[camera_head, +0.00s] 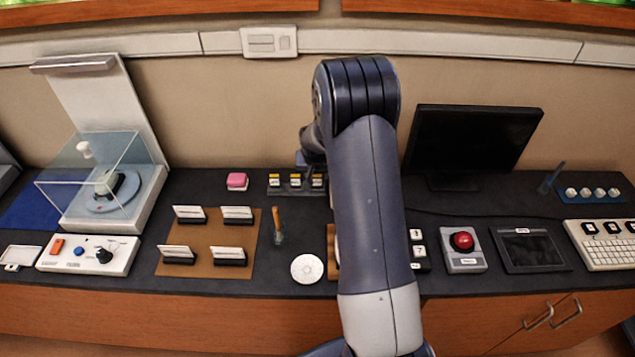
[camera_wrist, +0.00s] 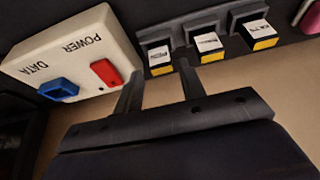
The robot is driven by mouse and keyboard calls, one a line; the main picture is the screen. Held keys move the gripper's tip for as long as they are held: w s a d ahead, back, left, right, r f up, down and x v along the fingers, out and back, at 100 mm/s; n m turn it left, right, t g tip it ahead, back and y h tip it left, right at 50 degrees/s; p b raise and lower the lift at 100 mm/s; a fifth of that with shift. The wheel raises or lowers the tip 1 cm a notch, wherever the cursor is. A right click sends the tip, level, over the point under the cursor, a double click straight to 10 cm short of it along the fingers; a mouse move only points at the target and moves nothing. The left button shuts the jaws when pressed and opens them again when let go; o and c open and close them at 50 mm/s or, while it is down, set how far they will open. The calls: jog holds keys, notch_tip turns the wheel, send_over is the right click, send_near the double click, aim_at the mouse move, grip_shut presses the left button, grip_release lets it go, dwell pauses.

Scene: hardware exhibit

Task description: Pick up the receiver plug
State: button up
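In the wrist view, several small plugs with black bodies, white labels and yellow ends sit in a dark rack (camera_wrist: 211,28). I see the left plug (camera_wrist: 159,58), the middle plug (camera_wrist: 209,46) and the right plug (camera_wrist: 254,31). Their labels are too small to read surely, so I cannot tell which is the receiver plug. My gripper (camera_wrist: 159,80) is open, its two fingers apart and pointing toward the left plug. No plug is visibly clamped. In the head view, the rack (camera_head: 295,190) stands left of my arm, which hides most of my gripper.
A white box (camera_wrist: 75,43) marked POWER and DATA, with a red part (camera_wrist: 106,73) and a blue part (camera_wrist: 58,89), adjoins the rack. A monitor (camera_head: 472,140) stands right of my arm. The wall is close behind.

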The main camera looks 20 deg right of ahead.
aim_at(317, 177)
jog(key=x, duration=0.2)
jog(key=p+x, duration=0.1)
jog(key=shift+w+d+f+p, duration=0.15)
jog(key=shift+w+f+p, duration=0.05)
jog(key=shift+w+p, duration=0.15)
jog(key=shift+w+d+f, duration=0.1)
jog(key=shift+w+f, duration=0.1)
jog(key=shift+f, duration=0.4)
jog(key=c, duration=0.7)
